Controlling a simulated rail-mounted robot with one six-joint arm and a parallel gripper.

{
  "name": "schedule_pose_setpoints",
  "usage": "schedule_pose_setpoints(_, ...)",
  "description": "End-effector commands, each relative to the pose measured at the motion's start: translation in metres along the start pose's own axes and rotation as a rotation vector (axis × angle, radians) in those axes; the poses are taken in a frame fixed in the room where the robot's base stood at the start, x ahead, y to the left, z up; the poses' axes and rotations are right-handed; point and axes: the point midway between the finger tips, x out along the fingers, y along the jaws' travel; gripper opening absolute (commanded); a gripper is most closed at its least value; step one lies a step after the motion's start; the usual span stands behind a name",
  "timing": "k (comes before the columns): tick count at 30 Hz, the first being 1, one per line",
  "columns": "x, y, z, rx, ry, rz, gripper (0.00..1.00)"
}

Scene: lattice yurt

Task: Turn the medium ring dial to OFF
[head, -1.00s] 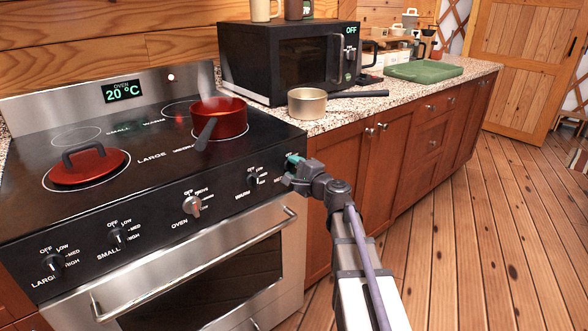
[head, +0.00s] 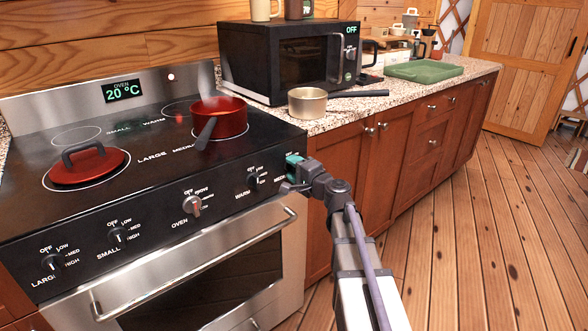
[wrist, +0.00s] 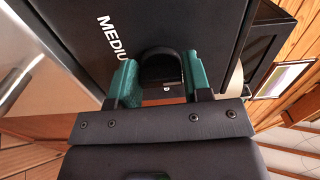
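The medium ring dial (wrist: 161,70) is a dark knob at the right end of the stove's front panel. In the wrist view it sits between my gripper's teal fingertips (wrist: 160,80), one on each side and seemingly touching it. The white label MEDIUM (wrist: 113,36) shows beside it, partly cut off. In the head view my gripper (head: 292,169) is at the panel's right end and hides the dial. The dial's pointer and its setting cannot be read.
A red pan (head: 220,118) stands on the back-right part of the stove, and a red lid (head: 88,166) lies on the left. The warm dial (head: 253,180) is close left of my gripper. A small saucepan (head: 307,103) stands on the counter; the oven handle (head: 195,264) juts out below.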

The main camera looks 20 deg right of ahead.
Motion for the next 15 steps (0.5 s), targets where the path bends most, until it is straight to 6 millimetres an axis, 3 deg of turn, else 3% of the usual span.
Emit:
schedule_pose_setpoints(7,-0.0001,0.0001,0.0001,0.0,0.0,0.0,0.68)
schedule_pose_setpoints(15,-0.0034,0.0,0.0002,0.001,0.001,0.0,0.68)
